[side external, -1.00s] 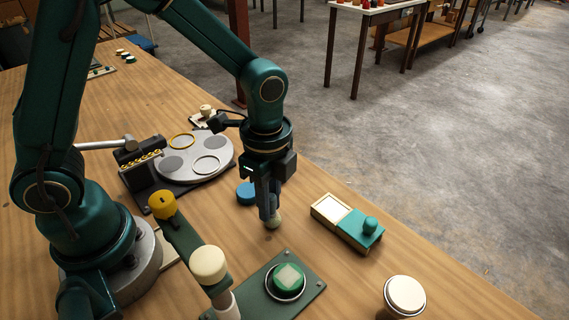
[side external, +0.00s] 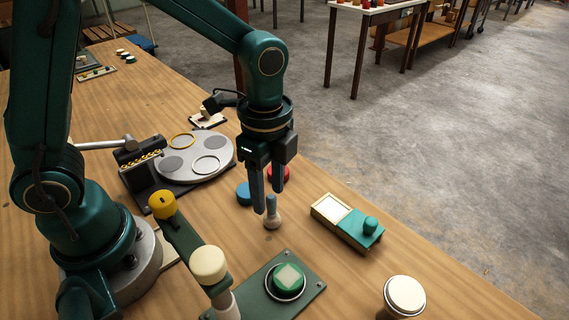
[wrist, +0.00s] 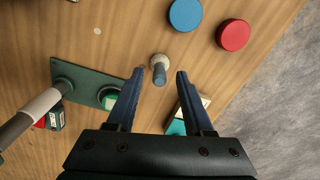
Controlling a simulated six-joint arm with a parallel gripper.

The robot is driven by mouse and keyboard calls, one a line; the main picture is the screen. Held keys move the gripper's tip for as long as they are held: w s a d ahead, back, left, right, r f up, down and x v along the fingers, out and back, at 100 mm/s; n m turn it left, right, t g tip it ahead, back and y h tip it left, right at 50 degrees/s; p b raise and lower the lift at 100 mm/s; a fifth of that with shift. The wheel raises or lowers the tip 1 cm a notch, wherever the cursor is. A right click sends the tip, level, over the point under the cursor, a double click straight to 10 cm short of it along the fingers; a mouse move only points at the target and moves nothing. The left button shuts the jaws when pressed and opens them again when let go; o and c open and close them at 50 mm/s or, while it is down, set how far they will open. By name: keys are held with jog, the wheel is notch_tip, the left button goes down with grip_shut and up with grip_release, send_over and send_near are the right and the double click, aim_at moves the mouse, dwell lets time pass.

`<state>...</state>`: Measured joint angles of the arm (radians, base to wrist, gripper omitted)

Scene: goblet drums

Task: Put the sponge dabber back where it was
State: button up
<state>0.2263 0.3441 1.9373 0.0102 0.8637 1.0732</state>
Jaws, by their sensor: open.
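The sponge dabber (side external: 272,220), with a blue-grey handle and a pale round sponge end, stands upright on the bare wooden table, sponge end down. My gripper (side external: 267,199) is open just above it, fingers pointing down. In the wrist view the dabber (wrist: 159,70) shows between the two spread fingertips of my gripper (wrist: 160,72), with a gap on each side. Nothing is held.
A blue disc (side external: 244,193) and a red disc (side external: 279,174) lie behind the dabber. A green plate (side external: 312,287) with a green pad is in front. A teal-lidded box (side external: 327,209) stands to the right. A grey turntable (side external: 222,150) is at the back left.

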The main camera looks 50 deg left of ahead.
aim_at(270, 195)
notch_tip(270, 195, up, 8)
jog(key=shift+r, duration=0.25)
jog(key=s+a+r+n+t, duration=0.1)
jog(key=s+a+n+t, duration=0.4)
jog(key=n, duration=1)
jog(key=s, duration=0.3)
jog(key=shift+s+a+r+t, duration=0.2)
jog(key=shift+s+a+t, duration=0.1)
